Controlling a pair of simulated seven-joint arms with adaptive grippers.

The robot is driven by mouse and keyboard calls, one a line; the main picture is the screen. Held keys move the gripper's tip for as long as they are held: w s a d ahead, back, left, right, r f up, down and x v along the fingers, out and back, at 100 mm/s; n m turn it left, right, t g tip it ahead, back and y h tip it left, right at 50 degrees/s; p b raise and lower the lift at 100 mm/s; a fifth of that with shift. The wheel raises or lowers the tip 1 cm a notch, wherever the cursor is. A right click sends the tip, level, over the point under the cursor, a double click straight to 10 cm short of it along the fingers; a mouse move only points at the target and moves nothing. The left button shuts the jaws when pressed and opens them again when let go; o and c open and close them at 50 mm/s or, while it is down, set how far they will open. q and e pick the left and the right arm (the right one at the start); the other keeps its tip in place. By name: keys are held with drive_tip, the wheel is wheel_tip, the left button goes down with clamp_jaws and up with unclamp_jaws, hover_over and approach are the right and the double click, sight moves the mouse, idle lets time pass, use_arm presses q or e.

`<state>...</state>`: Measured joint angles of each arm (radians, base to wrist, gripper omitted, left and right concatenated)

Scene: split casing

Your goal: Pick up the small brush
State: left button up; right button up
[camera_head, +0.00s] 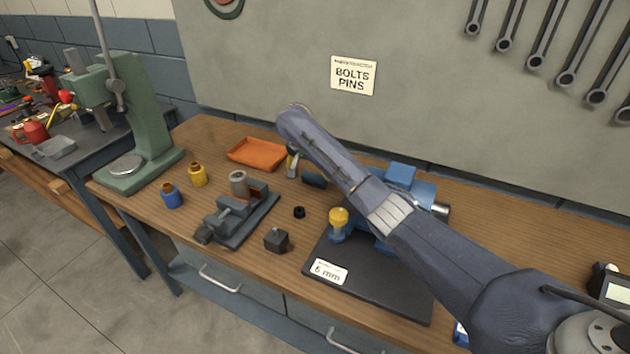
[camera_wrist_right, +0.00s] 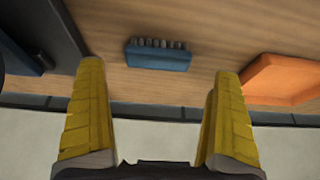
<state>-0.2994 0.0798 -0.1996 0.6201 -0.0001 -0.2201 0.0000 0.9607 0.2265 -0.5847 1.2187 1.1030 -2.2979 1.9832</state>
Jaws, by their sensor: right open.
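The small brush (camera_head: 314,180) is a blue block lying on the wooden bench, between the orange tray and the blue machine. The right wrist view shows the brush (camera_wrist_right: 158,57) with a row of grey bristle tufts along one edge. My right gripper (camera_head: 292,164) is above the bench just left of the brush in the head view. In the wrist view its two yellow fingers (camera_wrist_right: 157,70) are spread wide, with the brush seen in the gap between them, not held. My left gripper is not in view.
The orange tray (camera_head: 258,153) is left of the brush. The blue machine on its dark base (camera_head: 350,290) is partly hidden by my right arm. A grey vise (camera_head: 240,215), a black ring (camera_head: 299,212) and a dark block (camera_head: 276,240) are nearer the front. The wall (camera_head: 280,60) is behind.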

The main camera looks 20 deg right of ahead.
sight(315, 176)
drive_tip(key=shift+x, duration=2.7)
drive_tip(key=shift+d, duration=0.15)
drive_tip(key=shift+c, duration=0.2)
drive_tip(key=c, duration=1)
